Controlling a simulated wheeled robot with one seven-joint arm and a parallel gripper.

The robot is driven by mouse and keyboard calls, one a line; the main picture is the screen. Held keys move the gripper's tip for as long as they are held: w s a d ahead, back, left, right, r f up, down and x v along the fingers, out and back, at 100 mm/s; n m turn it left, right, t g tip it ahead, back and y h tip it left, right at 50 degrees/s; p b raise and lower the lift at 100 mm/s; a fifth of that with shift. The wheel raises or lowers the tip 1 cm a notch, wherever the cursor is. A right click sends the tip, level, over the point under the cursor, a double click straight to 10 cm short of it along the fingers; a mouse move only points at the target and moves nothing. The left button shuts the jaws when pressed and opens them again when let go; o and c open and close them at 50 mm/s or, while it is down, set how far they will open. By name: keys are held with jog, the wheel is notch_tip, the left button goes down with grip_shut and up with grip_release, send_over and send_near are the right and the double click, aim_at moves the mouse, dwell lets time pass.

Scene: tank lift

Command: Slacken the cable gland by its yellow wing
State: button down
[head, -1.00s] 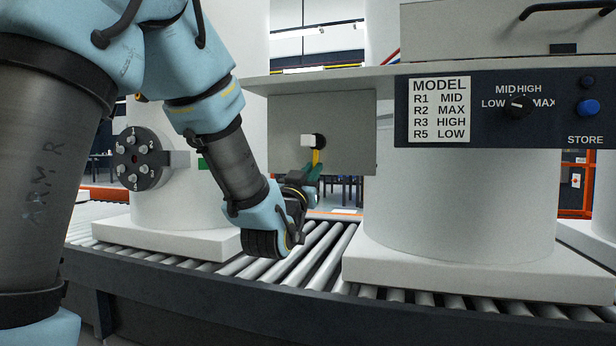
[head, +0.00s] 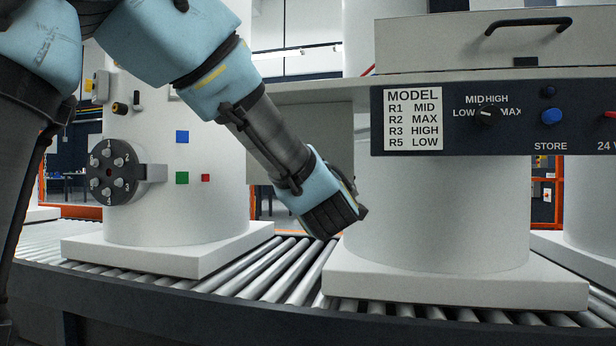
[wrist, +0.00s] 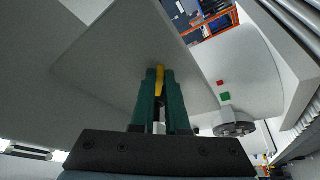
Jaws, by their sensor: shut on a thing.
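The yellow wing (wrist: 160,78) of the cable gland sits between the green fingertips of my gripper (wrist: 160,74) in the wrist view. My gripper is shut on the wing. A white piece (wrist: 158,127) shows low between the fingers. The wing lies in front of a grey plate (wrist: 110,58). In the head view my forearm and wrist cover the gland, the wing and the fingers, and only part of the grey plate (head: 300,125) shows behind my arm. I cannot tell how far the wing is turned.
A white tank (head: 445,220) stands close on the right, under a dark panel (head: 560,130) with a dial and a blue button. Another tank (head: 215,205) with a dark round flange (head: 112,171) stands left. A roller conveyor (head: 270,270) runs below.

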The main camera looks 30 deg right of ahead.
jog(key=shift+s+d+r+n+g+y+p, duration=0.15)
jog(key=shift+r+n+y+p, duration=0.2)
jog(key=shift+n, duration=0.5)
jog(key=shift+s+d+r+n+g+y+p, duration=0.15)
jog(key=shift+r+n+y, duration=0.2)
jog(key=shift+n, duration=0.55)
jog(key=shift+s+d+r+n+g+y+p, duration=0.1)
jog(key=shift+d+r+n+y+p, duration=0.25)
jog(key=shift+n, duration=0.5)
jog(key=shift+a+r, duration=0.15)
jog(key=shift+a, duration=0.05)
jog(key=c, duration=0.9)
grip_release()
jog(key=p+v, duration=0.2)
jog(key=v, duration=0.9)
jog(key=shift+w, duration=0.1)
jog(key=shift+w, duration=0.1)
